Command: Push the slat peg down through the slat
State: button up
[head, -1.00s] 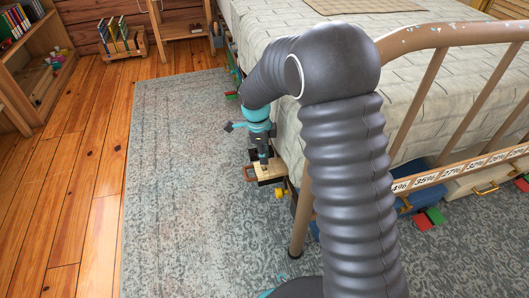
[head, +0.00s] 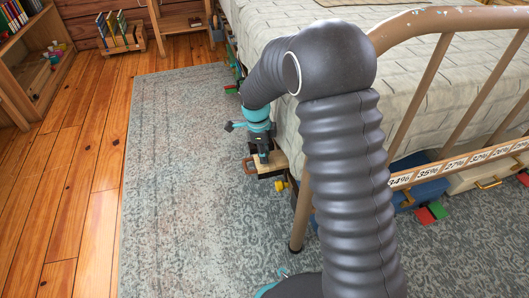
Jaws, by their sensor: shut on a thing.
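My gripper (head: 264,157) is at the side of the bed, pointing down at a small pale wooden piece, which looks like the end of the slat (head: 280,160). The fingers are shut low over this piece. The slat peg itself is too small and too hidden by the gripper to make out. I cannot tell how far it sits in the slat.
The bed (head: 300,50) and its brown metal frame (head: 432,80) are close on the right. A reddish-brown handle (head: 248,166) and a yellow knob (head: 280,186) are near the gripper. Boxes and blocks lie under the bed. The rug (head: 180,180) on the left is clear.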

jog(key=o, duration=1)
jog(key=shift+r, duration=0.1)
jog(key=r, duration=0.4)
jog(key=a+r, duration=0.1)
jog(key=r, duration=0.6)
jog(key=shift+a+r, duration=0.2)
jog(key=shift+r, duration=0.2)
